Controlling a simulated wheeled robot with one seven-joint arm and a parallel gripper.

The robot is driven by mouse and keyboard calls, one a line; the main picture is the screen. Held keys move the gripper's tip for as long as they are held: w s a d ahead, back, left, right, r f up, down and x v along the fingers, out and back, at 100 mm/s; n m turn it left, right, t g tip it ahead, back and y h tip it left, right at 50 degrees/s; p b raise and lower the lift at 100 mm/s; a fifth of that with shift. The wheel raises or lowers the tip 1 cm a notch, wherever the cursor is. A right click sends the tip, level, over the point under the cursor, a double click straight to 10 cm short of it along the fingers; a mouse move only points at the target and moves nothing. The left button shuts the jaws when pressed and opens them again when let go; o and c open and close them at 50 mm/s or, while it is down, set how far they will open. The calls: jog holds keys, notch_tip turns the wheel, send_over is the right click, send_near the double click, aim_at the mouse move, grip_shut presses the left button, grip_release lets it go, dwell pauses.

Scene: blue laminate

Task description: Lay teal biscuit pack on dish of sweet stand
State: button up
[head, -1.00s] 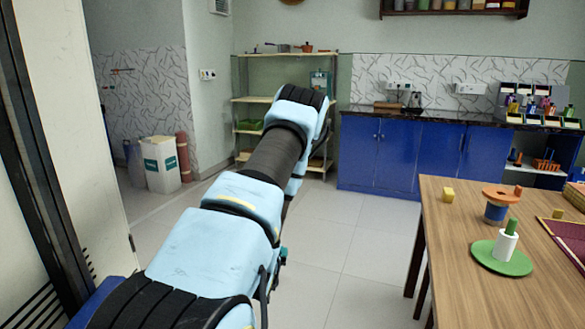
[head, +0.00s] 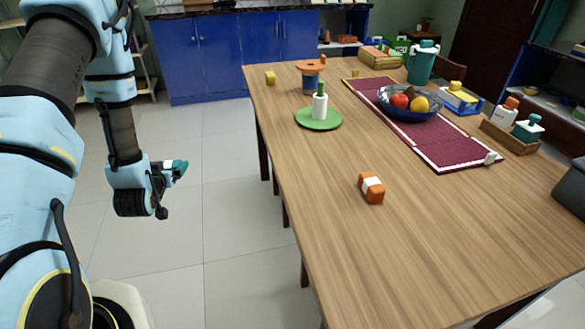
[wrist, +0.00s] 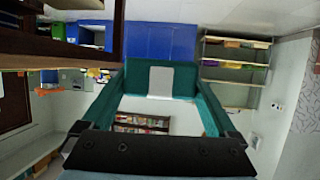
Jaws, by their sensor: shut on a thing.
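The teal biscuit pack (wrist: 174,82), with a pale grey-white label, is held across the fingertips of my gripper (wrist: 162,95) in the wrist view. In the head view my gripper (head: 168,174) is over open floor, left of the table, with the teal pack (head: 180,167) at its tip. On the table stands a piece with a flat orange dish on a blue and orange base (head: 310,68). Nearer is a green round dish (head: 305,121) with a white, green-topped post in its middle. I cannot tell for sure which is the sweet stand.
An orange pack with a white band (head: 371,187) lies on the wooden table (head: 310,170). A fruit bowl (head: 385,109) stands on a dark red runner (head: 455,150). A yellow block (head: 270,78) sits near the far left corner. The near table top is mostly clear.

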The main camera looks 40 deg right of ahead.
jog(key=s+d+r+m+g+h, duration=0.2)
jog(key=s+d+m+h, duration=0.1)
jog(key=d, duration=0.6)
notch_tip(320, 180, up, 7)
jog(key=m+g+h+b, duration=0.3)
jog(key=m+g+h, duration=0.1)
jog(key=m+g, duration=0.4)
send_over(310, 166)
jog(key=w+a, duration=0.6)
jog(key=w, duration=0.3)
jog(key=shift+f, duration=0.15)
jog(key=s+d+r+m+g+b, duration=0.1)
jog(key=s+d+r+m+g, duration=0.3)
jog(key=s+d+g, duration=0.2)
jog(key=s, duration=0.2)
jog(key=shift+s+r+m+y, duration=0.3)
jog(key=shift+s+m, duration=0.1)
jog(key=shift+f, duration=4.85)
